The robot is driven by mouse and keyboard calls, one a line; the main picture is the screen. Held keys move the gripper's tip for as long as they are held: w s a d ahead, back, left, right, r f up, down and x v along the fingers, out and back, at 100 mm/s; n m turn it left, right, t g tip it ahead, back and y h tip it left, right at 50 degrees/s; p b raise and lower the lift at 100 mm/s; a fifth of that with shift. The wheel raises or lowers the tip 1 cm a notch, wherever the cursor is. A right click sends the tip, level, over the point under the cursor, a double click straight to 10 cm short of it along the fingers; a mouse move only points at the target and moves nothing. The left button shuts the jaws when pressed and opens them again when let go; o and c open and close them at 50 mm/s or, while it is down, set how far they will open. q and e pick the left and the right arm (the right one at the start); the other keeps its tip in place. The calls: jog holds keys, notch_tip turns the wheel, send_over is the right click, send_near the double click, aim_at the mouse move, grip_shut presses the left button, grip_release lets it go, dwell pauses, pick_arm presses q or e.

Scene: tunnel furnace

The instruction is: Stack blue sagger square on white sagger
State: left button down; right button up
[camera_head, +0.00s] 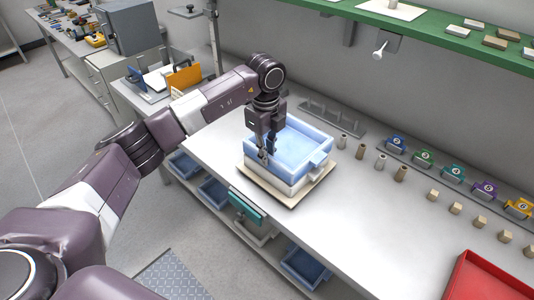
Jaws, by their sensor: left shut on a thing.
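The blue sagger (301,146), a square open tray with a side lug, is on or just above the white sagger (287,188) in the head view. Their sides look roughly lined up, but I cannot tell whether there is a small gap between them. The white sagger rests on a thin pale board (291,203) on the table. My left gripper (268,157) points down and is shut on the near left wall of the blue sagger. The gripper hides part of that wall. My right gripper is not in view.
The white table (366,222) is clear to the right of the board. Small cylinders (380,161), numbered coloured blocks (452,174) and a rack (330,115) line the back. A red tray (487,279) stands at front right. A green shelf (450,33) hangs above.

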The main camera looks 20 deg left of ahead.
pick_arm(q)
jog(key=shift+w+f, duration=0.1)
jog(key=shift+f, duration=0.15)
dwell(0.5)
jog(key=c, duration=2)
grip_release()
jog(key=shift+o, duration=0.5)
jog(key=shift+s+f, duration=0.15)
jog(key=shift+s, duration=0.05)
notch_tip(320, 180, up, 12)
